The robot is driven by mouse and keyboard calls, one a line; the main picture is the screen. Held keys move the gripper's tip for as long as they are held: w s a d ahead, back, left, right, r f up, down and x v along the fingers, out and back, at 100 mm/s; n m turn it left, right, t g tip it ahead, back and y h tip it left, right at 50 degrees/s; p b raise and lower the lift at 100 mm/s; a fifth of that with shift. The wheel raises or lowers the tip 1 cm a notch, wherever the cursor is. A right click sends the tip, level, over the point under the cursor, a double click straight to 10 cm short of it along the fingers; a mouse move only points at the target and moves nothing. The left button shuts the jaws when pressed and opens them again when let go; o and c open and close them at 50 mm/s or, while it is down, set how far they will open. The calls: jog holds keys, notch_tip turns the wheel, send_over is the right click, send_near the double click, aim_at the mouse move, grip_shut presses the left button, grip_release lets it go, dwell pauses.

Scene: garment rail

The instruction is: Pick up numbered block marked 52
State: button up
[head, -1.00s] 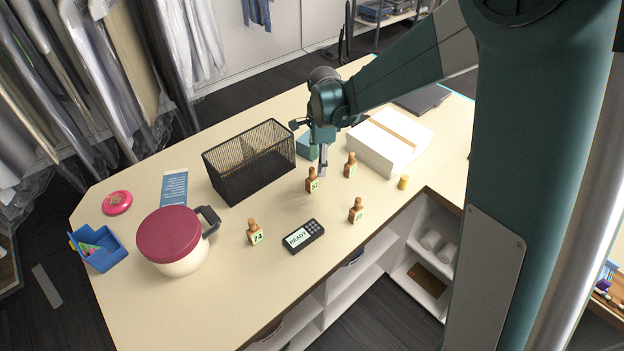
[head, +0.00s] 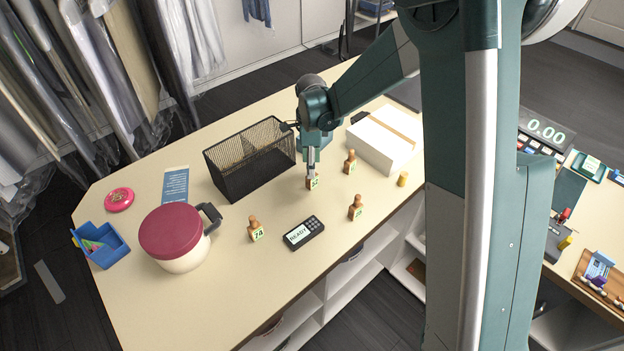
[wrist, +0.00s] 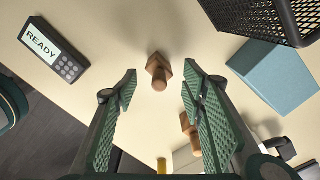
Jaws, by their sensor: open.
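Several small brown wooden blocks with peg-like tops and pale number labels stand on the cream counter. One block (head: 313,184) stands directly below my gripper (head: 312,171) in the head view; its label looks like 52 but is small and partly unclear. In the wrist view, the brown block (wrist: 158,72) shows between and beyond the two open green-padded fingers (wrist: 158,95), apart from both; its number is not visible there. My gripper is open and empty, pointing down, with its fingertips around the block's top in the head view. Contact cannot be seen.
Other blocks stand at right (head: 349,162), front right (head: 356,207) and left, marked 74 (head: 255,229). A black mesh basket (head: 250,165) is close to the gripper's left. A white box (head: 385,140), yellow cylinder (head: 402,180), READY keypad (head: 304,233) and teal box (wrist: 275,80) are nearby.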

jog(key=shift+f, duration=0.95)
jog(key=shift+d+f+p, duration=0.2)
jog(key=shift+f+p, duration=0.2)
jog(key=shift+f, duration=2.2)
jog(key=c, duration=0.8)
